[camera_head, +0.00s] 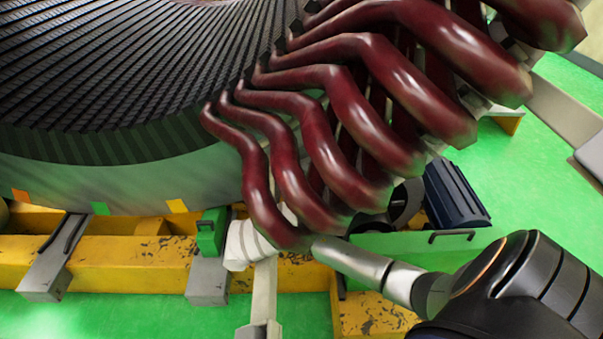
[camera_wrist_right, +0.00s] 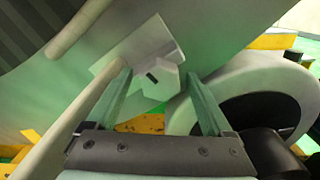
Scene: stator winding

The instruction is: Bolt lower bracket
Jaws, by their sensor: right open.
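In the right wrist view, a pale hexagonal bolt head (camera_wrist_right: 161,85) with a small dark slot sits on a pale square bracket plate (camera_wrist_right: 143,43). The plate lies against the grey-green stator wall. My right gripper (camera_wrist_right: 157,75) is open, with one green finger on each side of the bolt head. I cannot tell whether the fingers touch it. In the head view, my right arm comes in from the lower right and passes under the dark red coils (camera_head: 345,125). I cannot make out my right gripper's fingers there. My left gripper is not in view.
The large ribbed stator (camera_head: 120,70) fills the upper left. A scuffed yellow frame (camera_head: 130,262) with grey blocks (camera_head: 208,280) stands below it. A pale ring (camera_wrist_right: 262,82) lies close right of my right fingers, and a pale rod (camera_wrist_right: 85,120) passes at left. Green floor shows at right.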

